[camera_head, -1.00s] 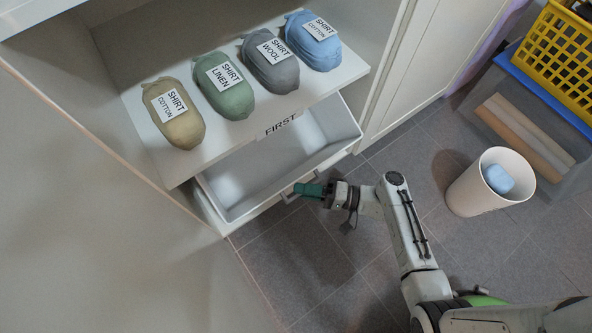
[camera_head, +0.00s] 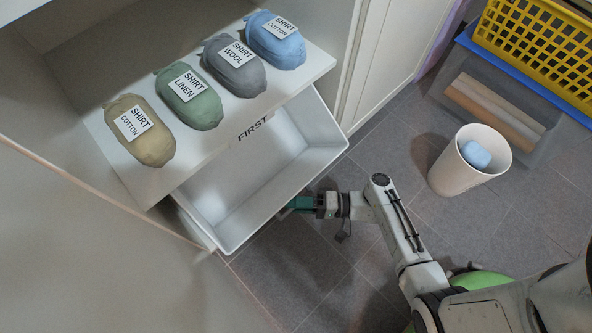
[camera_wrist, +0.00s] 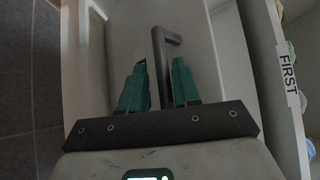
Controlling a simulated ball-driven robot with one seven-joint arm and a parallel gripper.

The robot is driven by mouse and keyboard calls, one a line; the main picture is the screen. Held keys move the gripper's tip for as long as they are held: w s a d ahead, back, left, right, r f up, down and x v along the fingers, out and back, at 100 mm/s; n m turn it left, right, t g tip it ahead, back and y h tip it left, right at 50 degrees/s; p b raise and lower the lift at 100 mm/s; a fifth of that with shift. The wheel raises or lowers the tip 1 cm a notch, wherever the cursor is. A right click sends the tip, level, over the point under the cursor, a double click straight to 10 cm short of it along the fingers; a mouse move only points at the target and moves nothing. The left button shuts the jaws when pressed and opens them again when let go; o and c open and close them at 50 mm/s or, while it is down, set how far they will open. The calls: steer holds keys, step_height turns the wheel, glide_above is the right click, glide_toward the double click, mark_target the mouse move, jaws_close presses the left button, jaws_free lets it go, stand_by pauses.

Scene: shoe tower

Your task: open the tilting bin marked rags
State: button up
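A white open-topped bin (camera_head: 290,190) juts out, open, below a shelf marked FIRST. I see no rags marking on it. Its inside shows and looks empty. A grey bar handle (camera_wrist: 160,62) on its front passes between the green fingers of my gripper (camera_wrist: 157,84) in the wrist view. The fingers sit close on both sides of the bar and appear shut on it. In the head view my gripper (camera_head: 298,204) is at the bin's front, right of its middle, and the handle is mostly hidden there.
The white shelf (camera_head: 161,189) above holds several labelled shirt rolls: tan, green, grey and blue. A white basket (camera_head: 449,181) with a blue roll stands on the tiled floor at right. Beyond it is a grey unit with a yellow crate (camera_head: 540,45). Floor in front of the bin is clear.

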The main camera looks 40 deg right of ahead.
steer(key=shift+r, duration=0.1)
stand_by(0.3)
steer(key=shift+s+d, duration=0.2)
steer(key=shift+d, duration=0.05)
steer(key=p+v, duration=0.1)
steer(key=v, duration=0.9)
steer(key=shift+p, duration=0.3)
